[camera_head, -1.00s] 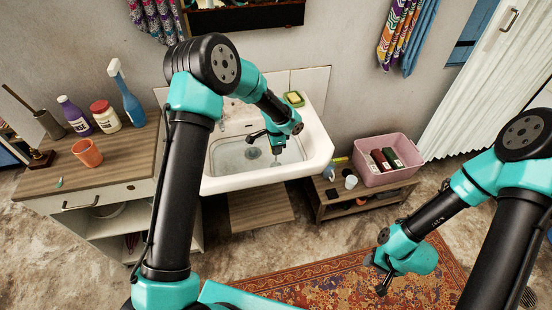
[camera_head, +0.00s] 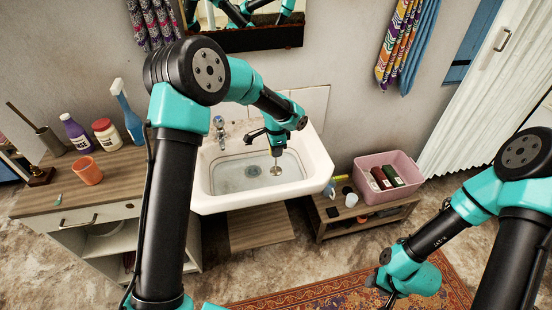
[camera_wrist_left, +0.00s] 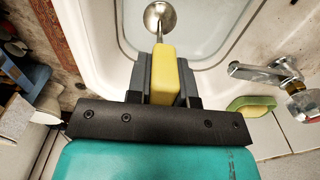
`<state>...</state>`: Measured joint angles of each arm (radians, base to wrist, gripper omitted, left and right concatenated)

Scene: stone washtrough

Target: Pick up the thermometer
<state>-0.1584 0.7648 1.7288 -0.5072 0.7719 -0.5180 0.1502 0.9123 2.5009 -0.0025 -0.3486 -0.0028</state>
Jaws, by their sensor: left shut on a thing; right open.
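My left gripper (camera_head: 277,150) is over the white sink basin (camera_head: 323,168), shut on the yellow handle of a tool (camera_wrist_left: 164,75). A thin metal rod runs from this handle to a round, shiny metal end, which also shows in the head view (camera_head: 275,170), hanging below the gripper. I cannot tell for certain whether this tool is the thermometer. A small teal object (camera_head: 58,200) lies on the left wooden counter; it is too small to identify. My right gripper (camera_head: 388,293) is open at the lower right, above the rug, away from the sink.
A chrome faucet (camera_wrist_left: 265,72) and a yellow-green sponge (camera_wrist_left: 250,104) are on the sink's rim. An orange cup (camera_head: 88,171) and several bottles stand on the left counter. A pink bin (camera_head: 408,170) stands on a low shelf to the right.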

